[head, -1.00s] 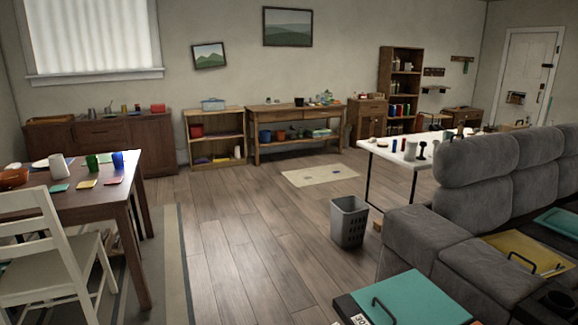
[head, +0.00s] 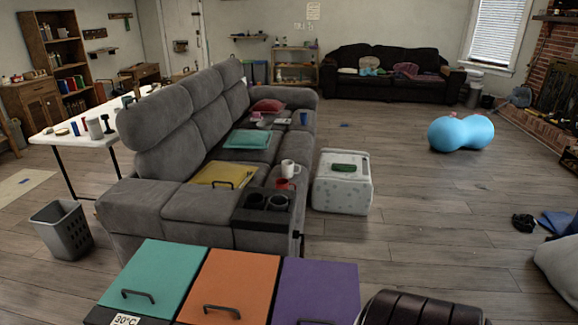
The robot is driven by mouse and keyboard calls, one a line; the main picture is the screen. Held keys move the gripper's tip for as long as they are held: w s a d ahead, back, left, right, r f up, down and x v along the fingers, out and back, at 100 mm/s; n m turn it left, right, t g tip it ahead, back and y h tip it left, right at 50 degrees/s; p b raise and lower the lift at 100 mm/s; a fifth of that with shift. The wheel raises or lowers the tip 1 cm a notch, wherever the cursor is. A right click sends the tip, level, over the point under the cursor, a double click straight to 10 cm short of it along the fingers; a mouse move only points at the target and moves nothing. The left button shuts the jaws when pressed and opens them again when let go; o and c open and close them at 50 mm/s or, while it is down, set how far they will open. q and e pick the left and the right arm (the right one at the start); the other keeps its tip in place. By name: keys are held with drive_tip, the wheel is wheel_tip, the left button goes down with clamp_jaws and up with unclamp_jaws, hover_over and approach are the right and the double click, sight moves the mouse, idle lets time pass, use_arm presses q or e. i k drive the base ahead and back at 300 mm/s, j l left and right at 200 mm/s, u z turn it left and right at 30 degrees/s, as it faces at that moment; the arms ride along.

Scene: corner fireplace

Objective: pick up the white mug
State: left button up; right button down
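A white mug (head: 289,168) stands upright on the right part of the grey sofa (head: 178,203), near the console with cup holders. A small red item (head: 285,184) sits just in front of it, partly against the console. Neither of my grippers shows in the head view.
A box with teal, orange and purple lids (head: 234,287) stands in front. A white cooler (head: 343,182) is right of the sofa. A grey basket (head: 62,229) and white table (head: 75,131) are at left. A blue peanut ball (head: 461,133) lies at right. Open wood floor lies between.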

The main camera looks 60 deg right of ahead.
sight(291, 169)
drive_tip(key=z, duration=1.85)
drive_tip(key=l+z, duration=0.65)
drive_tip(key=z, duration=0.3)
drive_tip(key=i+l+z, duration=0.4)
drive_tip(key=l, duration=0.2)
drive_tip(key=i+l+z, duration=0.35)
drive_tip(key=l, duration=0.2)
drive_tip(key=i+l+z, duration=0.4)
drive_tip(key=i+l+u, duration=0.1)
drive_tip(key=i+u, duration=0.25)
drive_tip(key=i+l+u, duration=0.2)
drive_tip(key=i+u, duration=0.15)
drive_tip(key=i, duration=0.2)
drive_tip(key=i+j+u, duration=0.2)
drive_tip(key=i+u, duration=0.7)
drive_tip(key=i, duration=0.2)
drive_tip(key=i+l+u, duration=0.2)
drive_tip(key=i+u, duration=0.3)
drive_tip(key=i+j+u, duration=0.15)
drive_tip(key=i+u, duration=0.25)
drive_tip(key=i+j+u, duration=0.1)
drive_tip(key=u, duration=0.3)
drive_tip(key=i+u, duration=0.4)
drive_tip(key=i+l+u, duration=0.2)
drive_tip(key=u, duration=0.25)
drive_tip(key=i+l+u, duration=0.25)
drive_tip(key=i+u, duration=0.15)
